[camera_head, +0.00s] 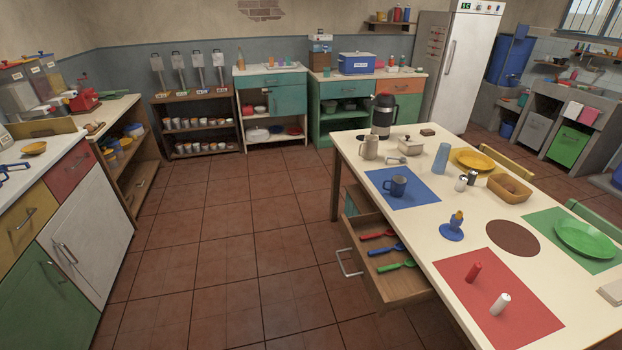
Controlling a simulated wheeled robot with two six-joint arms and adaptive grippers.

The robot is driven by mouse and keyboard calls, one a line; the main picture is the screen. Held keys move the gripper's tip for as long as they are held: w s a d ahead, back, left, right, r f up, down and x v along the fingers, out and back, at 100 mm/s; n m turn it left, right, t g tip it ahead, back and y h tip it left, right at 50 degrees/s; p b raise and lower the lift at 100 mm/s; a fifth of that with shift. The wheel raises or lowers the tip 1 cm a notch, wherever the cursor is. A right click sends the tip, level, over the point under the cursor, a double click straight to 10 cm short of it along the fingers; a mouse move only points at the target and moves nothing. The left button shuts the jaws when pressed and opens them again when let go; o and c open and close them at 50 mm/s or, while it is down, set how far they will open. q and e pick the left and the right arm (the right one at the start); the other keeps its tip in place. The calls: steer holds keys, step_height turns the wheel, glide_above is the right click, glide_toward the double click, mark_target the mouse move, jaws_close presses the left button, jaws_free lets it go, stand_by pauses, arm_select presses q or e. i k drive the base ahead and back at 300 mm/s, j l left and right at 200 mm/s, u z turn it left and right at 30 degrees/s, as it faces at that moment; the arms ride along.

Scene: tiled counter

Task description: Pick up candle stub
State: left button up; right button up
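A blue holder (452,233) with a wide base stands on the long white table. A short yellow-orange piece (457,216), which looks like a candle stub, sits upright in it. Neither of my grippers is in view.
A drawer (400,285) of the table stands open, with red, blue and green utensils inside. A blue mug (398,186), a brown round mat (511,238), a wooden bowl (510,188) and a green plate (585,239) surround the holder. The tiled floor left of the table is clear.

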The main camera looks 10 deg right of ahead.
mark_target(459, 215)
steer(key=z, duration=1.5)
